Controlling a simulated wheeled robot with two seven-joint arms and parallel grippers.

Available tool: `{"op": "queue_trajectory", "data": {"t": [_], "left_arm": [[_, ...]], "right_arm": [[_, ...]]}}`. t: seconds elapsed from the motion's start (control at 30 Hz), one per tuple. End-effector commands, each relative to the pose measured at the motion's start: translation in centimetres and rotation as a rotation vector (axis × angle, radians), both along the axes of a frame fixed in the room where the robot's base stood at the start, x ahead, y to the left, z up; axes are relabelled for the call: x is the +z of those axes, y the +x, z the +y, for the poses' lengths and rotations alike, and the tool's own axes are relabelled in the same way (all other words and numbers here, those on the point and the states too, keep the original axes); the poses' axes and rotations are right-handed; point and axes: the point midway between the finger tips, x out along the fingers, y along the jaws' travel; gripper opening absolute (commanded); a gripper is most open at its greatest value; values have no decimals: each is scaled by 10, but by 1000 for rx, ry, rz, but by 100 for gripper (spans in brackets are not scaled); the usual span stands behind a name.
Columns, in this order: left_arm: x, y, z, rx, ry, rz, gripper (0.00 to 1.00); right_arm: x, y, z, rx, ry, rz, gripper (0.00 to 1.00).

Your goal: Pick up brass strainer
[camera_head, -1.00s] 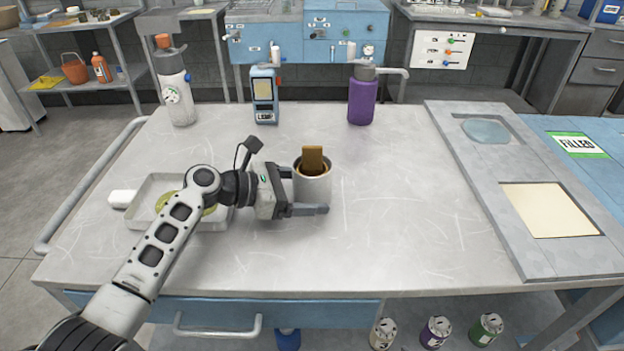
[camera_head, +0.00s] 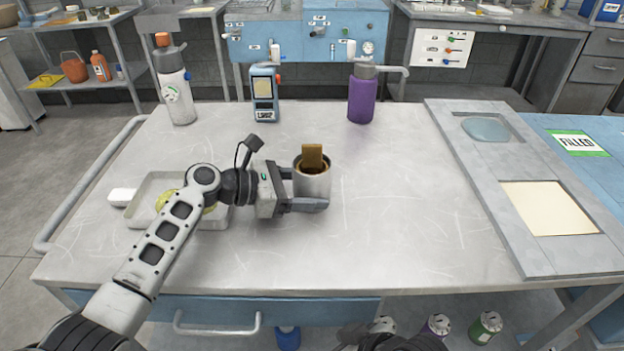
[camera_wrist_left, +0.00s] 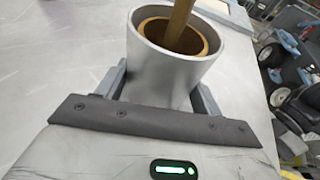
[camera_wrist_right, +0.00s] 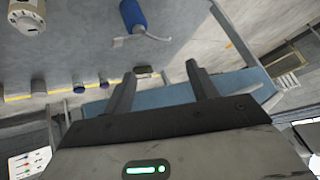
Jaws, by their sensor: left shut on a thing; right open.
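The brass strainer (camera_head: 312,157) sits inside a grey metal cup (camera_head: 313,187), with its flat brown-gold tab standing up above the rim. In the left wrist view the strainer's tab (camera_wrist_left: 179,22) and round rim show inside the cup (camera_wrist_left: 165,75); its lower part is hidden. My left gripper (camera_head: 308,192) is shut on the cup's outside, one finger on each side, and does not touch the strainer. My right gripper (camera_wrist_right: 160,77) is open and empty in the right wrist view, its fingers pointing over the floor.
A tray (camera_head: 150,217) with something yellow lies left, under my left arm. A white bottle (camera_head: 178,95), a blue device (camera_head: 265,95) and a purple bottle (camera_head: 361,98) stand at the back. A grey panel (camera_head: 480,170) lies right. The table's middle right is clear.

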Motion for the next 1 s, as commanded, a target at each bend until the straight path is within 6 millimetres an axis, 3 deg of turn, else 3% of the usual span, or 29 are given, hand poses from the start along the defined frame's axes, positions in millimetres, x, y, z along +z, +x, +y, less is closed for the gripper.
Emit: {"op": "queue_trajectory", "data": {"t": [0.03, 0.17, 0.37, 0.43, 0.6, 0.63, 0.83, 1.0], "left_arm": [[0, 0, 0, 1, 0, 0, 54], [0, 0, 0, 1, 0, 0, 54], [0, 0, 0, 1, 0, 0, 54], [0, 0, 0, 1, 0, 0, 54], [0, 0, 0, 1, 0, 0, 54], [0, 0, 0, 1, 0, 0, 54], [0, 0, 0, 1, 0, 0, 54], [0, 0, 0, 0, 0, 0, 54]], "right_arm": [[9, 0, 15, 113, -13, 36, 58], [24, -18, 34, 396, -74, 150, 58], [52, -42, 28, 779, -209, 276, 58], [86, -32, 38, 836, -197, 232, 58], [180, 11, 77, 711, -65, 38, 58], [191, 19, 79, 675, -68, 34, 58], [218, 71, 73, 377, -208, 123, 58], [261, 121, 63, 18, -299, 142, 58]]}}
